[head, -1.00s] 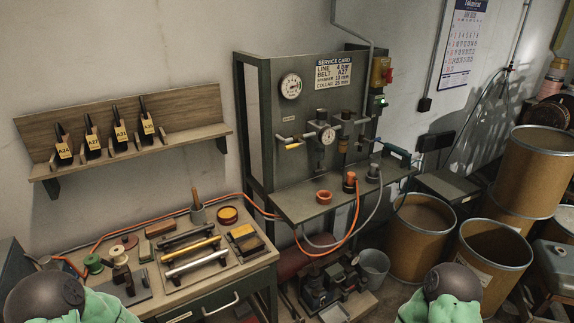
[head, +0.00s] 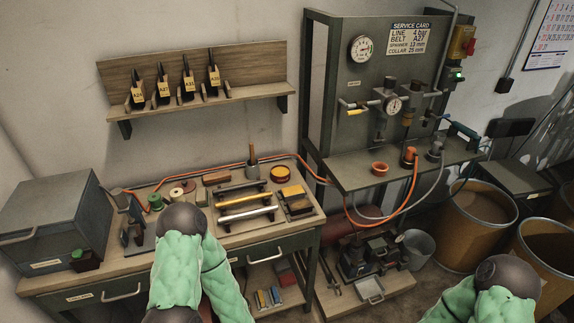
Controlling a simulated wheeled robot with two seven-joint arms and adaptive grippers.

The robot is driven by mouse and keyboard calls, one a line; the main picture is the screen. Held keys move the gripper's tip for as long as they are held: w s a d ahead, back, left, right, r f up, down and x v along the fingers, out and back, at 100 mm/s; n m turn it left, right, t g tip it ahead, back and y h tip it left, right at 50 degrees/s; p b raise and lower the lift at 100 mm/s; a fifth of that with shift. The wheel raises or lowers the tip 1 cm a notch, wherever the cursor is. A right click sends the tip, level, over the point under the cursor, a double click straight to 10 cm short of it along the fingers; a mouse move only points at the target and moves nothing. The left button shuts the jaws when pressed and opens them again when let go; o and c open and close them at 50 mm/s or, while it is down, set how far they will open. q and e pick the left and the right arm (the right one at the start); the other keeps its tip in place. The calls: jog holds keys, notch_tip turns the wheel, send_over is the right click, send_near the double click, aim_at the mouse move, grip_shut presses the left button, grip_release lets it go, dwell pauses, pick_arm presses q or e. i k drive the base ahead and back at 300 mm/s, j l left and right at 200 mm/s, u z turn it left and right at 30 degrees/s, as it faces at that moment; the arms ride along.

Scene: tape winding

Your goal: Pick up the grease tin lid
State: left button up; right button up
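A small round tin (head: 280,174) with an orange-yellow top and a dark red rim stands at the back right of the workbench (head: 293,230). It looks like the grease tin with its lid on top, but it is too small to read any label or make out a seam. Neither of my grippers shows. My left arm's dark round joint and green sleeve stand in front of the bench's middle, left of the tin. My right arm's joint and sleeve are at the lower right, well away from the bench.
A cup with a wooden handle (head: 252,163) stands left of the tin. A grey metal box (head: 55,215) fills the bench's left end. An orange hose (head: 225,165) runs behind.

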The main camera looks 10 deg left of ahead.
aim_at(188, 185)
jog(key=u, duration=1.3)
